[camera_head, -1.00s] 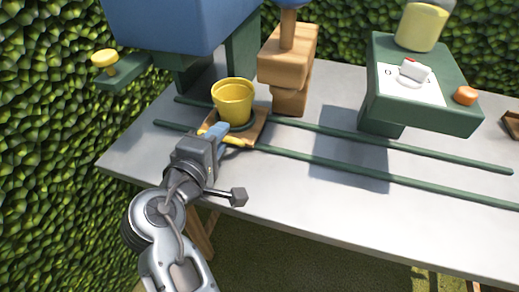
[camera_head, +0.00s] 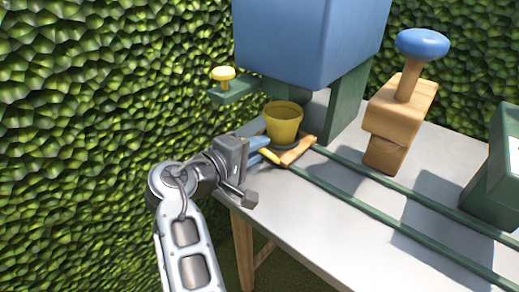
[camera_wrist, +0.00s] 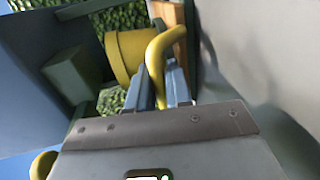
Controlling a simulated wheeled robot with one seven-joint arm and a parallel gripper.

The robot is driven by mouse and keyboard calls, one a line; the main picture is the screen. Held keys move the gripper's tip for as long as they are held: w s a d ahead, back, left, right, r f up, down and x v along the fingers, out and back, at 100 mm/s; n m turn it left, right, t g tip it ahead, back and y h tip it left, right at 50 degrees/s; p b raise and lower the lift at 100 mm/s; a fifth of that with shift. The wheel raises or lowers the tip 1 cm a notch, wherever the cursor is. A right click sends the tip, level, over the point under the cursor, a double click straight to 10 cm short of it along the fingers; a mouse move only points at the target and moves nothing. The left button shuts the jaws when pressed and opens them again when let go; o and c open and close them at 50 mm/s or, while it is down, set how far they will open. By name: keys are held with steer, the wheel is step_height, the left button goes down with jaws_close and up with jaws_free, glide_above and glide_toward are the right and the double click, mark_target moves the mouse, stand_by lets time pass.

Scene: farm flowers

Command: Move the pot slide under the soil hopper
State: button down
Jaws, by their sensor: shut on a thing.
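The pot slide (camera_head: 298,152) is a wooden tray on two green rails, carrying a yellow pot (camera_head: 284,126) upright. The soil hopper (camera_head: 310,40) is a large blue box on green legs. The pot appears below the hopper, between its legs; exact alignment with the outlet cannot be told. My gripper (camera_head: 261,151) is at the slide's left front side, shut on its yellow handle. In the wrist view, the bent yellow handle (camera_wrist: 158,55) sits between my fingers (camera_wrist: 160,88), with the pot (camera_wrist: 127,52) beyond.
A wooden block stack with a blue-topped post (camera_head: 400,100) stands behind the rails. A green stand (camera_head: 490,190) is at the right. The table's front edge is clear.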

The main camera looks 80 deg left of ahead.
steer(key=shift+s+a, duration=0.15)
steer(key=shift+s, duration=0.05)
steer(key=c, duration=1.2)
jaws_free()
steer(key=shift+p+v, duration=0.35)
steer(key=shift+v, duration=3.5)
steer(key=shift+s, duration=0.1)
